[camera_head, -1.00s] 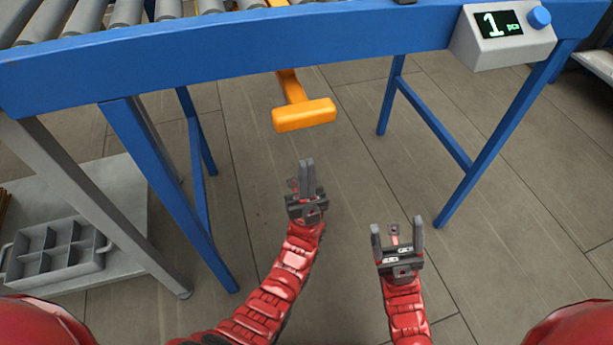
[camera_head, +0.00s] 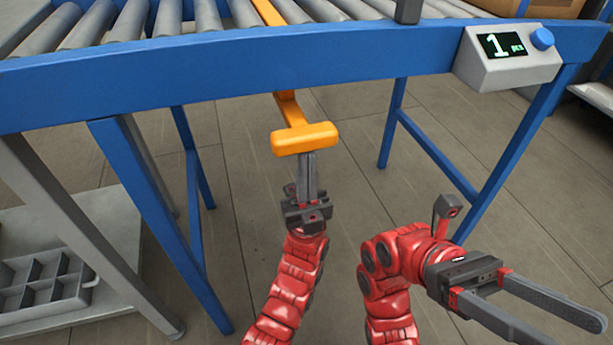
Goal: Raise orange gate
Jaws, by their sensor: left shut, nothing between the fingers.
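The orange gate shows as a T-shaped handle (camera_head: 305,139) hanging below the blue conveyor frame, with its orange bar running up among the rollers. My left gripper (camera_head: 307,160) is shut and empty. Its fingers point up at the underside of the handle's crossbar, and the tips meet its lower edge in the picture; I cannot tell whether they touch. My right gripper (camera_head: 560,318) is open and empty at the lower right, its fingers pointing right and away from the handle.
The blue conveyor frame (camera_head: 380,55) with grey rollers (camera_head: 173,18) crosses the top. A counter box (camera_head: 510,55) showing 1 with a blue knob is at its right. Blue legs stand on both sides. A grey divided tray (camera_head: 40,285) lies at the lower left.

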